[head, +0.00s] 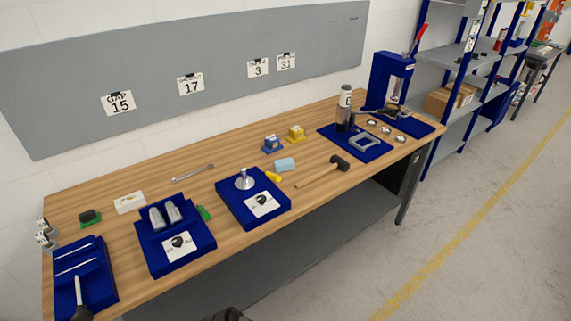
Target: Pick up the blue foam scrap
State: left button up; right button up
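The blue foam scrap (285,164) is a small light blue block. It lies on the wooden workbench (225,160) near the middle, just behind a yellow-handled tool (272,177) and right of a blue tray (279,204) with a metal disc-shaped part (244,180). No gripper is near it and nothing covers it. Neither of my grippers can be made out in the head view. A dark rounded shape shows at the bottom edge, too cut off to identify.
A mallet (339,162) lies right of the scrap. Small blue (271,145) and yellow (296,134) holders stand behind it. More blue trays (175,245) fill the left side. A blue press (385,80) stands at the right end. Bare wood lies left of the scrap.

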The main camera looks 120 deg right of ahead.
aim_at(284, 165)
jog(key=z, duration=4.15)
